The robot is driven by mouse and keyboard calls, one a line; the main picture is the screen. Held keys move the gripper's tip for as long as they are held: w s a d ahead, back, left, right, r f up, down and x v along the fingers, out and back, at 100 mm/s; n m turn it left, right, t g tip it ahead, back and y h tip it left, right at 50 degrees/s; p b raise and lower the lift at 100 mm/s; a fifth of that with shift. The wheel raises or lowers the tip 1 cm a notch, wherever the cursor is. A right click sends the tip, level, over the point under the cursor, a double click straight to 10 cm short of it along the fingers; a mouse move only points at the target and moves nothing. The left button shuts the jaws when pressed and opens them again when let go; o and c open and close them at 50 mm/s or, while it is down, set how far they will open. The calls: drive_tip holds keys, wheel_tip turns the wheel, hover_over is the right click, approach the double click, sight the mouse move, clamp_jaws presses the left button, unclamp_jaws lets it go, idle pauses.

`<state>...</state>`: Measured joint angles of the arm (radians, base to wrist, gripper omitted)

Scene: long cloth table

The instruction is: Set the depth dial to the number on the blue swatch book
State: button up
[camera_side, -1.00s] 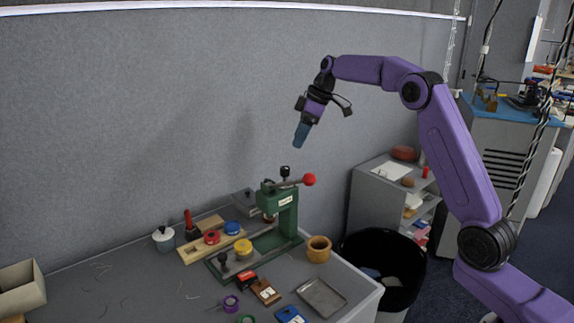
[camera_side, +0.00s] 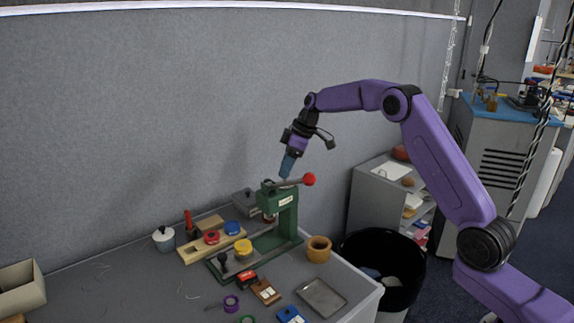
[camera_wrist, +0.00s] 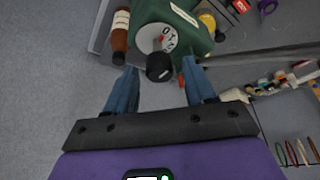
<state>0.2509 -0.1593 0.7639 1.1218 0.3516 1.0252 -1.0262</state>
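The green press (camera_side: 280,212) stands on the table. In the wrist view, the depth dial (camera_wrist: 152,36) is a white disc with black digits on its top, with a black knob (camera_wrist: 159,68) standing over it. Some digits show, but I cannot tell the setting. My gripper (camera_side: 286,173) points down just above the press head and hides the knob in the side view. In the wrist view, my blue fingers (camera_wrist: 159,76) are open, one each side of the knob, with gaps. The blue swatch book (camera_side: 289,315) lies at the table's front edge; its number is too small to read.
The press's red-ball lever (camera_side: 309,179) sticks out right, close to my fingers. A brown swatch book (camera_side: 266,292), metal tray (camera_side: 321,297) and wooden cup (camera_side: 319,249) lie in front. A black bin (camera_side: 400,270) stands off the right end.

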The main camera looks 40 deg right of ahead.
clamp_jaws()
drive_tip(key=m+h, duration=0.1)
drive_tip(key=m, duration=0.2)
drive_tip(key=shift+s+a+m+t, duration=0.1)
drive_tip(key=shift+m+t, duration=0.2)
drive_tip(key=shift+t, duration=0.1)
drive_tip(key=shift+m+h, duration=0.8)
drive_tip(key=shift+m, duration=1.2)
drive_tip(key=shift+o, duration=0.3)
unclamp_jaws()
drive_tip(key=shift+t, duration=0.3)
drive_tip(key=shift+r, duration=0.15)
